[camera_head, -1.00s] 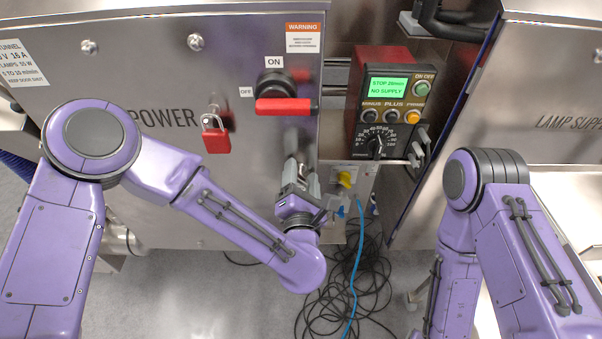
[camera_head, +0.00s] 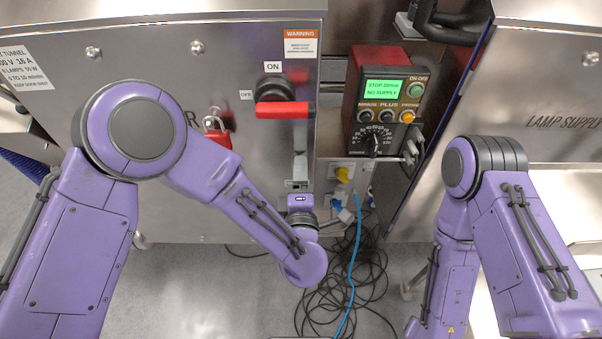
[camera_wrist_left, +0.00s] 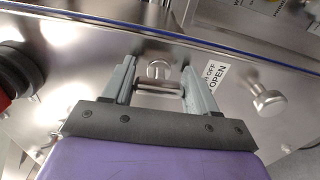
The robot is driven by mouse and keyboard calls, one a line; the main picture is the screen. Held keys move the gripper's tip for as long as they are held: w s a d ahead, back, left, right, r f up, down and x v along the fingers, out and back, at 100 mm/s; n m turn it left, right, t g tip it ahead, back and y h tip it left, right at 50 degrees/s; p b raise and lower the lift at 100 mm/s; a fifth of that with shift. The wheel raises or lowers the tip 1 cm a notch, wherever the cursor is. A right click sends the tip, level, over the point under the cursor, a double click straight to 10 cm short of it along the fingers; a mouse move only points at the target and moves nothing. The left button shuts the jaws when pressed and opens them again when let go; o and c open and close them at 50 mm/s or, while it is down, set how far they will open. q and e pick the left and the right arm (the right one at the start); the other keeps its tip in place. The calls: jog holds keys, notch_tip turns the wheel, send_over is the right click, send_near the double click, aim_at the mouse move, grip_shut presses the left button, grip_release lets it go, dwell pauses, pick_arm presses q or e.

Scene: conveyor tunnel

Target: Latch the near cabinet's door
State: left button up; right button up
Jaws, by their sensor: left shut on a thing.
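The near cabinet's door (camera_head: 150,190) is the broad metal panel on the left in the head view. It bears a rotary switch (camera_head: 276,88) with a red handle, labelled ON, and a red padlock (camera_head: 218,133). My left gripper (camera_head: 297,178) is at the door's lower right part, below the switch. In the left wrist view its two grey fingers (camera_wrist_left: 158,92) are closed about a small metal handle (camera_wrist_left: 158,88) on the panel; the exact contact is hard to see. The right arm shows at the right, but its gripper is out of view.
A control box (camera_head: 387,100) with a green screen reading NO SUPPLY stands right of the door. Black cables (camera_head: 350,290) and a blue cable (camera_head: 352,265) lie on the floor below. The lamp supply cabinet (camera_head: 560,90) is at the right. Metal knobs (camera_wrist_left: 268,98) protrude from the panel.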

pick_arm(q)
jog(key=shift+m, duration=0.3)
jog(key=o, duration=1)
